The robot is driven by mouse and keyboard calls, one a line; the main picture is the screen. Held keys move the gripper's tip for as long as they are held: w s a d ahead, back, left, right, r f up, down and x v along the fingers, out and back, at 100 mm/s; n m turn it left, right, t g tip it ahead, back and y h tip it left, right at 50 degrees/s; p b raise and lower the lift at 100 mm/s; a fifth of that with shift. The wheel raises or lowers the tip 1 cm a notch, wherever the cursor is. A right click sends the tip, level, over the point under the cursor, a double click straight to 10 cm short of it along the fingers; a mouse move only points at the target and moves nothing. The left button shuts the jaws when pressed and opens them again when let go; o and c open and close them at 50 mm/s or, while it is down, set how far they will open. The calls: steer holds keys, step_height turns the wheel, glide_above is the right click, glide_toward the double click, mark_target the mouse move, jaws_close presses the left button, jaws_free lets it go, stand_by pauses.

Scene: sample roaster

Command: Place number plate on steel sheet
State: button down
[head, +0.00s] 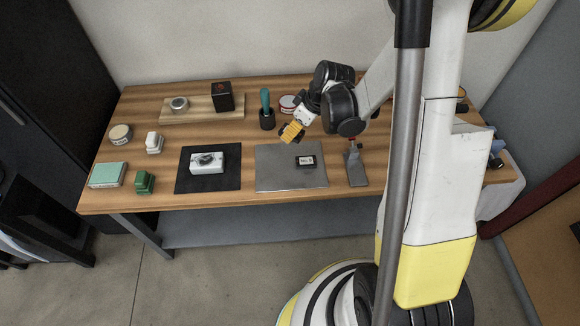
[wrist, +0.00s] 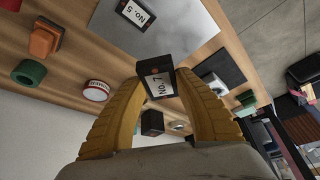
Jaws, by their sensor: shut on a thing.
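My gripper (head: 291,132), with yellow fingers, is shut on a small dark number plate with a white label reading "No. 7" (wrist: 159,86), held between the fingertips in the wrist view. The sheet also shows in the wrist view (wrist: 190,35), beyond the held plate. A second number plate, reading "No. 5" (head: 305,162), lies on the sheet's right part; it also shows in the wrist view (wrist: 134,13).
A black mat (head: 182,184) with a white device (head: 208,163) lies left of the sheet. A metal stand (head: 356,168) stands close to its right. A teal-handled tool in a black cup (head: 267,112) and a red-labelled tin (head: 288,103) stand behind. The sheet's left half looks clear.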

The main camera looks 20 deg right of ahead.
steer(key=w+d+f+n+g+y+b, duration=0.1)
steer(key=w+d+f+n+g+b, duration=0.1)
steer(key=w+d+f+n, duration=0.3)
steer(key=n+b, duration=0.1)
steer(key=b, duration=0.3)
glide_above(272, 166)
steer(key=d, duration=0.1)
steer(key=shift+y, duration=0.3)
steer(key=f, duration=0.6)
steer(key=shift+s+f, duration=0.15)
steer(key=shift+s, duration=0.05)
step_height(272, 166, down, 4)
steer(key=b, duration=0.3)
steer(key=c, duration=0.9)
jaws_free()
steer(key=shift+c, duration=0.2)
